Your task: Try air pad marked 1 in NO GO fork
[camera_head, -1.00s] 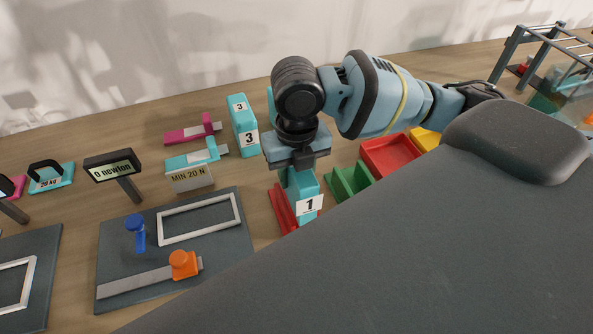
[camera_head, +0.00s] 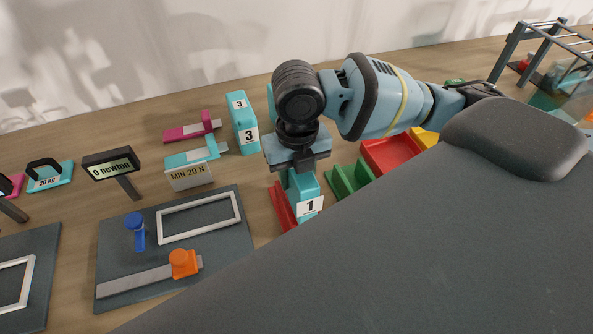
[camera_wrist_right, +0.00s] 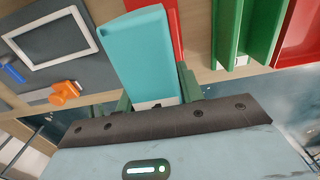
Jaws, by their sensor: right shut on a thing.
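The turquoise air pad marked 1 (camera_head: 306,191) is held upright by my right gripper (camera_head: 297,167), which is shut on it from above. It also shows between the fingers in the right wrist view (camera_wrist_right: 148,50). A red fork (camera_head: 282,206), with no readable marking, stands against or just beside the pad's left side. Part of the red fork shows behind the pad in the wrist view (camera_wrist_right: 176,30). The pad hides the rest of the fork, so I cannot tell whether the pad sits between its walls. My left gripper is not in view.
A green fork (camera_head: 349,180) stands just right of the pad, with a red tray (camera_head: 390,153) behind it. A grey board (camera_head: 120,262) with a frame lies left. A second turquoise pad marked 3 (camera_head: 240,115) stands farther back. My dark body covers the lower right.

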